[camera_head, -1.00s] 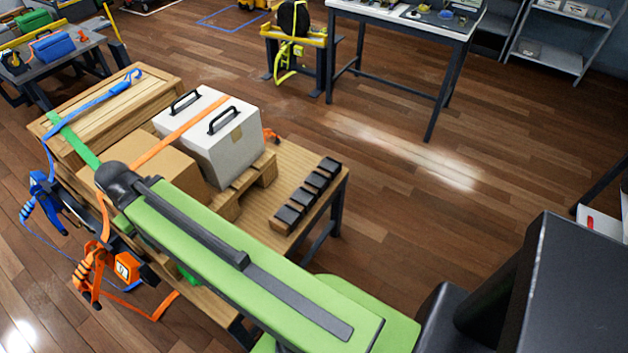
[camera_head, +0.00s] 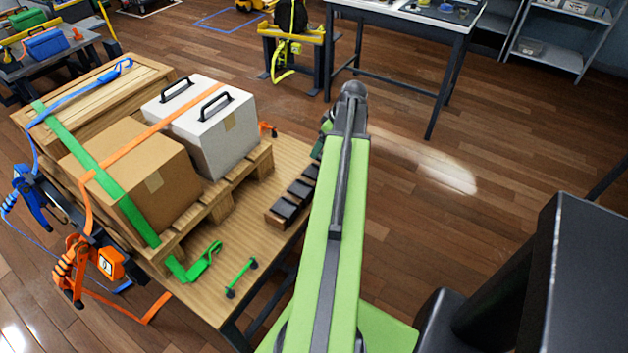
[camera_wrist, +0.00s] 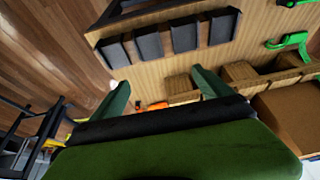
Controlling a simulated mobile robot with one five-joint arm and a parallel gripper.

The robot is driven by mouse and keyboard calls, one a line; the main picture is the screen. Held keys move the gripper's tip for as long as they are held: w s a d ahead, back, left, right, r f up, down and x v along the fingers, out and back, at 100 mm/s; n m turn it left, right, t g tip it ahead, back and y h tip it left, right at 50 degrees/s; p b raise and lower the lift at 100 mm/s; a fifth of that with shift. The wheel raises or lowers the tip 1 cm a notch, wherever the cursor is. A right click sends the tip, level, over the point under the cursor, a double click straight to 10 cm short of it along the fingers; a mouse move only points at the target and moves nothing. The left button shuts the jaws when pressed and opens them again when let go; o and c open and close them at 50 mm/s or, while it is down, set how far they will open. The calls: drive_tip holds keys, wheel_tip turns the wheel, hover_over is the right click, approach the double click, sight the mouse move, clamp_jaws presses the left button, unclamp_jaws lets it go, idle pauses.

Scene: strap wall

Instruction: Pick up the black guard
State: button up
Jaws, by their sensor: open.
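Several black guards (camera_head: 285,208) stand in a row in a wooden rack along the right edge of the wooden table. My arm hides the far end of the row in the head view. The wrist view shows the guards (camera_wrist: 184,34) side by side, beyond my fingertips. My gripper (camera_wrist: 163,90) is open and empty, with its two green fingers spread and apart from the guards. In the head view, my gripper is mostly hidden behind the arm's far end, near the table's right edge.
A cardboard box (camera_head: 140,190) and a white case (camera_head: 215,140) sit strapped on a pallet (camera_head: 215,205) left of the guards. A green strap hook (camera_head: 207,262) and a green bar (camera_head: 241,277) lie at the front. Open floor lies right of the table.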

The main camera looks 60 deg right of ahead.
drive_tip(key=s+d, duration=0.2)
drive_tip(key=s, duration=0.1)
drive_tip(key=b, duration=1.2)
approach(314, 173)
drive_tip(key=shift+x, duration=0.8)
drive_tip(key=shift+w, duration=0.1)
drive_tip(key=shift+p, duration=0.3)
drive_tip(key=b+x, duration=0.5)
drive_tip(key=shift+f, duration=0.2)
drive_tip(key=shift+w+r, duration=0.1)
drive_tip(key=shift+r, duration=0.1)
drive_tip(key=shift+c, duration=0.4)
drive_tip(key=c, duration=1.4)
